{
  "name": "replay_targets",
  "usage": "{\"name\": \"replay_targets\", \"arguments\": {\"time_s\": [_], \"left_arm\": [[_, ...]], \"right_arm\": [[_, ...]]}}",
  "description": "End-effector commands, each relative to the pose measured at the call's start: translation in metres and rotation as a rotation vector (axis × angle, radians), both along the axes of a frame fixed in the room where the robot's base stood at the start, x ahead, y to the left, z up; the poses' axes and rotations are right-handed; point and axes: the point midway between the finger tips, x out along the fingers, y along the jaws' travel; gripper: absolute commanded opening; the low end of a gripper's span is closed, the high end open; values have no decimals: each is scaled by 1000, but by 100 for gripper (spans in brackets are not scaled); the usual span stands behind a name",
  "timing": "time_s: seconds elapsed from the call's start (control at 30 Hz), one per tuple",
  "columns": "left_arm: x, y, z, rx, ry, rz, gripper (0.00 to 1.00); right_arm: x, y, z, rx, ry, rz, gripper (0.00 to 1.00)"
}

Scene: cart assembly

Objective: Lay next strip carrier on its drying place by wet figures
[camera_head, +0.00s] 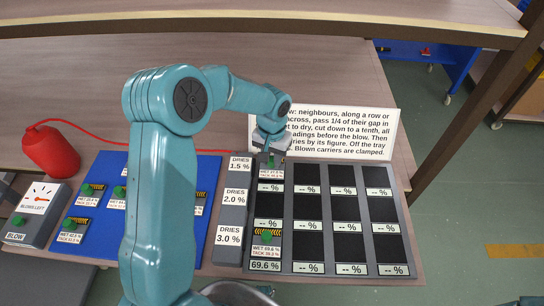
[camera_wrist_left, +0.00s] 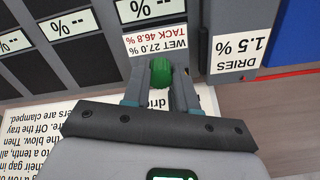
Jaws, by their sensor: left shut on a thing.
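My left gripper (camera_head: 270,153) is shut on the green knob (camera_wrist_left: 161,72) of a strip carrier (camera_head: 271,174). Its label (camera_wrist_left: 157,44) reads wet 27.0 %, tack 46.8 %. The carrier is at the top left cell of the dark drying tray (camera_head: 287,222), in the row beside the "dries 1.5 %" sign (camera_head: 238,165). I cannot tell whether it rests there or hangs just above. Another carrier (camera_head: 267,239) lies in the bottom left cell, whose display (camera_head: 266,266) reads 69.6 %. The other readable displays show dashes. My right gripper is not in view.
Several carriers, such as one at the front left (camera_head: 73,230), lie on the blue mat (camera_head: 98,247), partly behind my arm. A blow gauge box (camera_head: 36,214) and red bulb (camera_head: 50,151) stand left. A white instruction sign (camera_head: 345,135) stands behind the tray.

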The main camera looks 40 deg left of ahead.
Motion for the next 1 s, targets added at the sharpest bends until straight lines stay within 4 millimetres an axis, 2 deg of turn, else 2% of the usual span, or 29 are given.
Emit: {"name": "replay_targets", "arguments": {"time_s": [1.0], "left_arm": [[0, 0, -4, 0, 1, 0, 0]], "right_arm": [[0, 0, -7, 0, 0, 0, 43]]}}
